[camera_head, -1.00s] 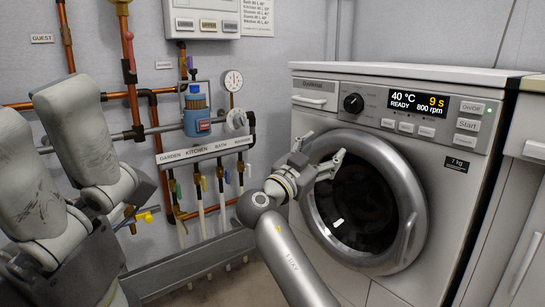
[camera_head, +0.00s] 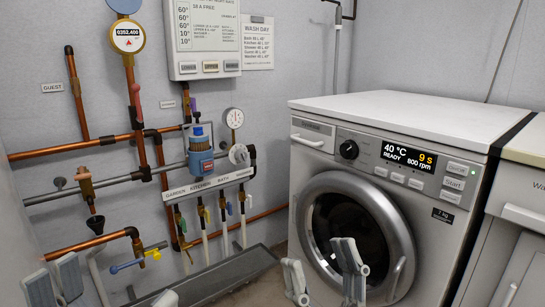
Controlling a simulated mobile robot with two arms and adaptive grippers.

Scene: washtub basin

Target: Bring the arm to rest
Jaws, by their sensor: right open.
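My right gripper (camera_head: 325,272) is at the bottom of the head view, in front of the washing machine. Its two grey fingers point up and stand apart, with nothing between them. They overlap the lower part of the round door in the picture, and I cannot tell how far they are from it. The rest of the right arm is below the frame. Grey finger parts of my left gripper (camera_head: 54,280) show at the bottom left edge. Most of that gripper is cut off, so its opening is unclear.
The washing machine (camera_head: 310,185) has its round door (camera_head: 403,250) shut, and its display reads 40 °C, READY, 9 s, 800 rpm. Copper pipes, valves and a blue pump (camera_head: 200,152) line the left wall. A grey trough (camera_head: 232,277) runs below them.

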